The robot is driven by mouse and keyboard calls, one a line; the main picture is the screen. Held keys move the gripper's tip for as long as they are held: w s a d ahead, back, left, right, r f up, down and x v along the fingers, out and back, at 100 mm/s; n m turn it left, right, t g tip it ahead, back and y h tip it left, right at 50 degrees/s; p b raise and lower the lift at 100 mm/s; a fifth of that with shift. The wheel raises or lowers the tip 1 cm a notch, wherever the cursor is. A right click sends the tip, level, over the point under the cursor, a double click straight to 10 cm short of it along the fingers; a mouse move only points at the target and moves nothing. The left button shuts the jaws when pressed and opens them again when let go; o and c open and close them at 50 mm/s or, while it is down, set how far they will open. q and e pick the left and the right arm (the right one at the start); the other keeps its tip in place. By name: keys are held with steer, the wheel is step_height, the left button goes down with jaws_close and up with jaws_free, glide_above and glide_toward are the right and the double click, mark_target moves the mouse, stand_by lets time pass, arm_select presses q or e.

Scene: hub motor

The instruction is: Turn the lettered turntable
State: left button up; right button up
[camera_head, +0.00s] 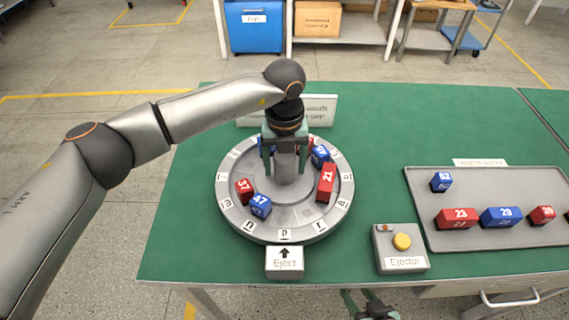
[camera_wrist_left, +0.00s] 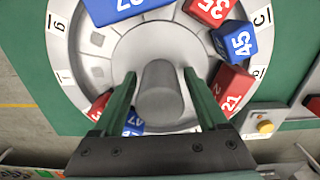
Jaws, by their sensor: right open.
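The round grey turntable (camera_head: 230,205) lies on the green table, with letters on white tags around its rim. The letter p sits at the front, by the Eject sign (camera_head: 284,262) with its arrow. The turntable carries red and blue numbered blocks, including red 21 (camera_head: 326,182), blue 47 (camera_head: 260,206) and blue 45 (camera_wrist_left: 235,41). My left gripper (camera_head: 283,168) is lowered over the middle. In the left wrist view its fingers stand either side of the grey central post (camera_wrist_left: 159,95), with gaps showing, so it is open. My right gripper (camera_head: 368,300) is open at the table's front edge, partly cut off.
A grey ejector box (camera_head: 388,262) with a yellow button (camera_head: 402,241) stands right of the turntable. A grey tray (camera_head: 440,190) with several numbered blocks lies farther right. A white sign (camera_head: 318,108) stands behind the turntable. The table's left part is clear.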

arm_select(q)
steer(key=shift+o, duration=0.6)
step_height(320, 180, up, 12)
steer(key=shift+s+r+b, duration=0.1)
steer(key=shift+r+b, duration=0.1)
steer(key=shift+b, duration=0.15)
stand_by(0.6)
